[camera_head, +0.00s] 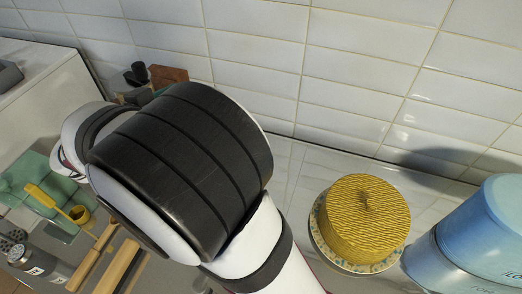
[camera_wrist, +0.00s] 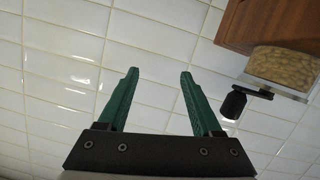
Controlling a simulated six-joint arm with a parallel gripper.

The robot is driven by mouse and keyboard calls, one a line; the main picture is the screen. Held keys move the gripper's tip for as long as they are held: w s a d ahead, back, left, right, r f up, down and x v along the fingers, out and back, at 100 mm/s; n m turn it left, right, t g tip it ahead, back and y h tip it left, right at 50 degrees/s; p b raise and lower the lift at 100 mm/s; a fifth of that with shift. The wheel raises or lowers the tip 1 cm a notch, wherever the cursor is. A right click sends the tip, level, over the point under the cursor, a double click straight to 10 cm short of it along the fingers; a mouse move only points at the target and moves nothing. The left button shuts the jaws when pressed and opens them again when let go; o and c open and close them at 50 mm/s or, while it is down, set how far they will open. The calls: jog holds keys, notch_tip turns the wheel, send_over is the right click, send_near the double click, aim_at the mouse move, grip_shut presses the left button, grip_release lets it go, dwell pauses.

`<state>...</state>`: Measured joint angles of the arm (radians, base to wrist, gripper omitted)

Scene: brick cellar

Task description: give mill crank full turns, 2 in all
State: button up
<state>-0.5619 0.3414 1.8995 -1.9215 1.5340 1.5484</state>
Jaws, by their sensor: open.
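The mill shows at the upper right of the wrist view, with a wooden body (camera_wrist: 268,22) and a clear section of tan beans (camera_wrist: 283,68). Its dark crank ends in a black knob (camera_wrist: 233,105). My gripper (camera_wrist: 158,73) has two green fingers spread apart with nothing between them. The knob is to the right of the right finger, with a gap between them. In the head view, a brown block (camera_head: 168,75) and a dark knob-like part (camera_head: 138,73), probably the mill, are partly hidden behind my arm.
A white tiled wall (camera_head: 350,60) is behind.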

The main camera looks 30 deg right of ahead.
jog(key=s+d+f+g+y, duration=0.1)
jog(key=s+d+f+g, duration=0.2)
jog(key=s, duration=0.5)
jog(key=s+d+f+g+y, duration=0.2)
jog(key=s+d+g, duration=0.3)
jog(key=s, duration=0.4)
jog(key=shift+s+d+f+g, duration=0.15)
jog(key=shift+d+f+g, duration=0.25)
jog(key=shift+d+f, duration=0.25)
jog(key=shift+r, duration=0.15)
